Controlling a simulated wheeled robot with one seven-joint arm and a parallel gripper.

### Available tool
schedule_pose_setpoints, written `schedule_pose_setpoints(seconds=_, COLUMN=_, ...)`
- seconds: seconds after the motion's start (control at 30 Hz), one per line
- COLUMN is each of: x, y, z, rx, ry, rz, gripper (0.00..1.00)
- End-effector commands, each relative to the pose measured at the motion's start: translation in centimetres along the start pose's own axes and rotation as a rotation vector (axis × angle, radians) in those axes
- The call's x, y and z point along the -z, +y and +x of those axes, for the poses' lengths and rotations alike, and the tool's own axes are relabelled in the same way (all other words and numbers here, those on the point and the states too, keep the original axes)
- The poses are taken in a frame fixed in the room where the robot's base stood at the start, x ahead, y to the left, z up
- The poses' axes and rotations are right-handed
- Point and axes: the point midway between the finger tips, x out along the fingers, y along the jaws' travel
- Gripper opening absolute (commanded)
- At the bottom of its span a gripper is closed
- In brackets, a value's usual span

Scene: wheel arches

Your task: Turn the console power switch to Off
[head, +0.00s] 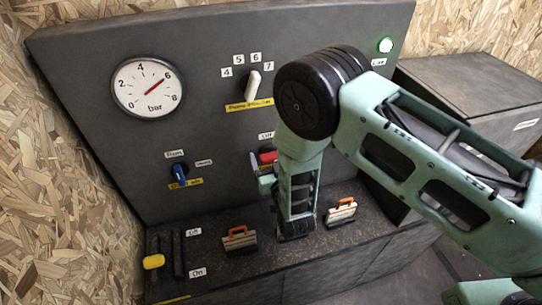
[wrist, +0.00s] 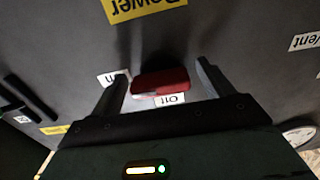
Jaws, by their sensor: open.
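The red power switch (wrist: 162,80) is on the dark console panel, above a yellow "Power" label (wrist: 146,8) that reads upside down in the wrist view. The knob lies nearly level across that view, with a pale mark at its lower left end towards a partly hidden label (wrist: 110,78) ending in "n". The "Off" label (wrist: 170,99) is just below the knob. My gripper (wrist: 162,71) is open, with one finger on each side of the knob and gaps visible. In the head view the red switch (head: 268,156) is partly hidden by my gripper (head: 266,176).
A blue selector (head: 180,174) is to the left, and a white selector (head: 252,85) is above. Two orange-handled switches (head: 240,238) (head: 341,211) and a yellow-knobbed lever (head: 154,262) are on the ledge.

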Motion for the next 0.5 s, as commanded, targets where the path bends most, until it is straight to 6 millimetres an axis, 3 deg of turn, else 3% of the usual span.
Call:
schedule_pose_setpoints(seconds=0.13, x=-0.03, y=0.01, z=-0.02, rx=0.000, ry=0.000, rz=0.000, gripper=0.80)
schedule_pose_setpoints(seconds=0.17, x=-0.03, y=0.01, z=-0.02, rx=0.000, ry=0.000, rz=0.000, gripper=0.74)
schedule_pose_setpoints(seconds=0.3, x=-0.03, y=0.01, z=-0.03, rx=0.000, ry=0.000, rz=0.000, gripper=0.35)
schedule_pose_setpoints(seconds=0.5, x=-0.05, y=0.01, z=-0.04, rx=0.000, ry=0.000, rz=-0.004, gripper=0.35)
